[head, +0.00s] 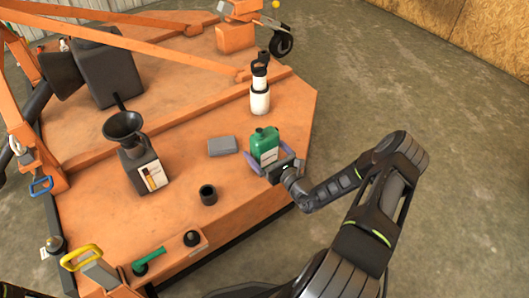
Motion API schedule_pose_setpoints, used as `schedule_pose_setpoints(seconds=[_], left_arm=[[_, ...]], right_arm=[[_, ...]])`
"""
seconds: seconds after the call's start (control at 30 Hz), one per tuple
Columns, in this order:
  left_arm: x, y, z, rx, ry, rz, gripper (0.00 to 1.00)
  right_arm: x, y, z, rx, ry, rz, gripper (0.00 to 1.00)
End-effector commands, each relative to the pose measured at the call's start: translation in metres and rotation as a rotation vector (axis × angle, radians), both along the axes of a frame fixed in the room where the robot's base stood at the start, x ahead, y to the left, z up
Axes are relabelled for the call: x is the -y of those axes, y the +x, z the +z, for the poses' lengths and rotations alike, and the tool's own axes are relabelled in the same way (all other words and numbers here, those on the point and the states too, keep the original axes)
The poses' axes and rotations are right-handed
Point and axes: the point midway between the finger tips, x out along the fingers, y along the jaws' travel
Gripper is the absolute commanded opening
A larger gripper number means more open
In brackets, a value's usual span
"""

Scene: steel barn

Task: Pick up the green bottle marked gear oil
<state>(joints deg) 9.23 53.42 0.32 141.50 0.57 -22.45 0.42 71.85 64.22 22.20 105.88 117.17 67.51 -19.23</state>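The green bottle (264,141) with a pale label stands upright on the orange deck (225,190), near its right edge. My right gripper (266,155) is at the bottle from the near right side. Its fingers are spread, one on each side of the lower part of the bottle. I cannot make out contact between fingers and bottle. The gripper body hides part of the bottle's base and label, and the marking is too small to read. My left gripper is not in view.
A grey block (222,146) lies just left of the bottle. A white bottle with a black top (260,98) stands behind it. A dark jug with a funnel (143,172) and a small black cup (208,195) stand to the left. Orange bars cross the deck behind.

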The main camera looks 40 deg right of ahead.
Motion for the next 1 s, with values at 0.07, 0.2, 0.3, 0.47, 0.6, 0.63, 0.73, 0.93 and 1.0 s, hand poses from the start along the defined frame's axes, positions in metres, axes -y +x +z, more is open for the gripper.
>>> schedule_pose_setpoints(seconds=[0.07,0.2,0.3,0.47,0.6,0.63,0.73,0.93,1.0], left_arm=[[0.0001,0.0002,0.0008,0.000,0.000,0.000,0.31],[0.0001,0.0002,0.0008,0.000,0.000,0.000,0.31],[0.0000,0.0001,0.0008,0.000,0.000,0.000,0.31],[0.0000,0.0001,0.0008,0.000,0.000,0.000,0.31],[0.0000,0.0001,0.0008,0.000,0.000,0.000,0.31],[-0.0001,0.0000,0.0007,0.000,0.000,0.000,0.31],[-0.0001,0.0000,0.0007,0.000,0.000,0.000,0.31],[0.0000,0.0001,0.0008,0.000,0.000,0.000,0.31],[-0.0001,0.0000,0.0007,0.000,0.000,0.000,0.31]], right_arm=[[0.0002,-0.0001,0.0007,0.000,0.000,0.000,1.00],[0.0002,-0.0003,0.0006,0.000,0.000,0.000,1.00],[0.0001,-0.0003,0.0005,0.000,0.000,0.000,1.00],[0.0001,-0.0004,0.0005,0.000,0.000,0.000,1.00],[0.0001,-0.0004,0.0004,0.000,0.000,0.000,0.93],[0.0001,-0.0004,0.0004,0.000,0.000,0.000,0.90],[0.0000,-0.0004,0.0004,0.000,0.000,0.000,0.82],[0.0000,-0.0004,0.0004,0.000,0.000,0.000,0.66],[0.0000,-0.0004,0.0004,0.000,0.000,0.000,0.60]])
